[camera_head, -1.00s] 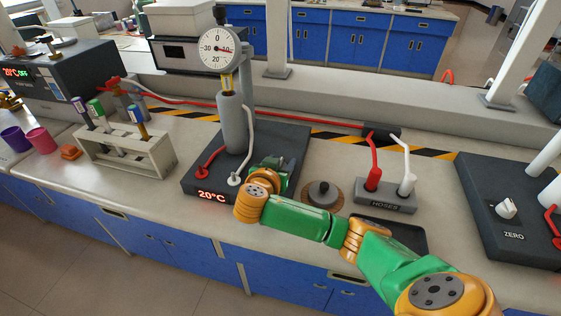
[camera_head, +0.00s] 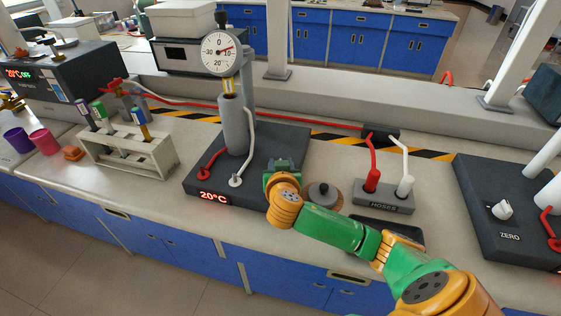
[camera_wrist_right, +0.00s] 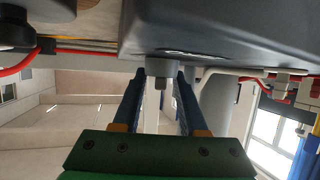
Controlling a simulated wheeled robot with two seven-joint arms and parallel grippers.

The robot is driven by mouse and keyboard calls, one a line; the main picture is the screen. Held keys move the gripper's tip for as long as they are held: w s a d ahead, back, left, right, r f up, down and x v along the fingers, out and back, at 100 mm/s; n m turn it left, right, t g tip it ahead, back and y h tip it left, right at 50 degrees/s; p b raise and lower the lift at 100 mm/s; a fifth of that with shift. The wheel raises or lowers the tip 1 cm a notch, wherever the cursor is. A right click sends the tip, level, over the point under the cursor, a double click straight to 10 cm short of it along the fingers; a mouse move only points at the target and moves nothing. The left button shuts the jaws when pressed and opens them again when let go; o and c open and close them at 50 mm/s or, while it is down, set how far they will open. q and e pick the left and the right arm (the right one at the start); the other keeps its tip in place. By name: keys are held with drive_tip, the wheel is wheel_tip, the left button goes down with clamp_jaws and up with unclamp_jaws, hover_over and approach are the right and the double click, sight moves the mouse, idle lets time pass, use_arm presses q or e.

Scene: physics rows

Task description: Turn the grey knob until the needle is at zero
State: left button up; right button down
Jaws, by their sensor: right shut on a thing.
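The dial gauge (camera_head: 221,53) has a white face above the dark unit (camera_head: 215,180). Its red needle points right and slightly up, between 0 and 10 and nearer 10. My right gripper (camera_head: 279,168) is at the front right of the unit in the head view. In the wrist view, the grey knob (camera_wrist_right: 161,68) is under the unit's dark body, between the fingertips of my right gripper (camera_wrist_right: 160,78), which is shut on it. The head view hides the knob behind my wrist. My left gripper is not in view.
A round dark grey weight (camera_head: 322,193) sits right of my wrist. Beyond it is the hoses block (camera_head: 385,199) with red and white hoses. A tube rack (camera_head: 127,150) stands left.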

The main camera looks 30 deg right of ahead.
drive_tip(key=n+t+y+p, duration=0.1)
drive_tip(key=n+y, duration=0.2)
drive_tip(key=y, duration=0.1)
drive_tip(key=shift+n, duration=0.3)
drive_tip(key=shift+n+t+y+p, duration=0.4)
drive_tip(key=shift+n+y+p, duration=0.7)
drive_tip(key=shift+n+y, duration=0.85)
drive_tip(key=shift+y, duration=0.35)
drive_tip(key=shift+f, duration=0.1)
drive_tip(key=c, duration=0.7)
unclamp_jaws()
drive_tip(key=shift+p+v, duration=0.9)
drive_tip(key=shift+v, duration=2.65)
